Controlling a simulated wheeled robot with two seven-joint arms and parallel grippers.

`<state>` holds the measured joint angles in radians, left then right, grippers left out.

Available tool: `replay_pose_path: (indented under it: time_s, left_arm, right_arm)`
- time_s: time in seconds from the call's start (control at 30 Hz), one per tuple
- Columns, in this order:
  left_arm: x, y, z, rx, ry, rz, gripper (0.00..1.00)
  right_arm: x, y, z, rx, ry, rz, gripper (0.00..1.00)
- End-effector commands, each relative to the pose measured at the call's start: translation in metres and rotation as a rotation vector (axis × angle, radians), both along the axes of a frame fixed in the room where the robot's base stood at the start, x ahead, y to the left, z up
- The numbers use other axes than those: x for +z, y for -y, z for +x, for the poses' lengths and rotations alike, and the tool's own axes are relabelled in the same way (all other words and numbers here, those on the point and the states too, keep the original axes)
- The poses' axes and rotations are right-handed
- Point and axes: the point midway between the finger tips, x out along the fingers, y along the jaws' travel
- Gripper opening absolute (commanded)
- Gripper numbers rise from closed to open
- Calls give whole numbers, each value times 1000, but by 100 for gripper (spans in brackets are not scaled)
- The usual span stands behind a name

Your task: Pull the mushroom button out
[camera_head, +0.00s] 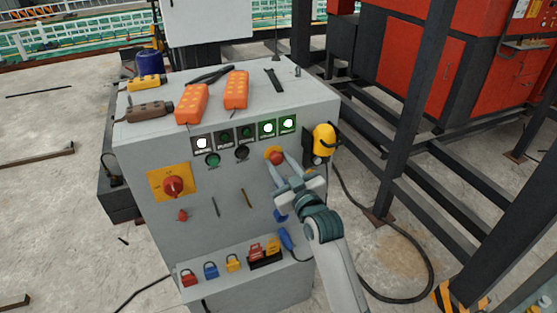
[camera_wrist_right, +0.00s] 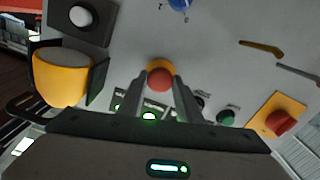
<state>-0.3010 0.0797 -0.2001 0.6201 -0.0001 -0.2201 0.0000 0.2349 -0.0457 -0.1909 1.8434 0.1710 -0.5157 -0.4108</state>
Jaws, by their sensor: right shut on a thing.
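The red mushroom button (camera_head: 276,157) with a yellow backing ring sits on the upper right of the grey control cabinet's front (camera_head: 225,225). My right gripper (camera_head: 284,168) reaches it from the lower right, its fingers on either side of the red head. In the right wrist view the red button (camera_wrist_right: 160,79) lies between the tips of the two fingers of my right gripper (camera_wrist_right: 159,88), which are shut on it. My left gripper is in neither view.
A yellow plug (camera_head: 324,138) sticks out at the cabinet's right edge, close to my right gripper. A red rotary switch (camera_head: 173,187) is on the left. Orange pendants (camera_head: 236,90) lie on top. Dark steel posts (camera_head: 415,100) stand at the right.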

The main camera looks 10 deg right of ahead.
Motion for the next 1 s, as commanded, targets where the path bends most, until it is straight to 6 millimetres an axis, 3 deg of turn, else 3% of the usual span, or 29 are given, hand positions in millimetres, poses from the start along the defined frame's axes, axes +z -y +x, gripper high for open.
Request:
replay_pose_path:
  time_s: [0.13, 0.17, 0.23, 0.67, 1.0]
  left_arm:
    - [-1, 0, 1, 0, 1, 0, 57]
    - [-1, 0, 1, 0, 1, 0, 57]
    - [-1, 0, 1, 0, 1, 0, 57]
    - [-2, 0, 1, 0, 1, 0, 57]
    - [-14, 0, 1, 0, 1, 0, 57]
  right_arm:
    - [-3, 0, 0, 0, -5, 1, 0]
    - [-3, 0, 0, 0, -5, 1, 34]
    - [-3, 0, 0, 0, -5, 1, 50]
    - [-3, 1, -3, -1, -2, 0, 50]
    - [-5, 10, -35, -1, -3, -2, 50]
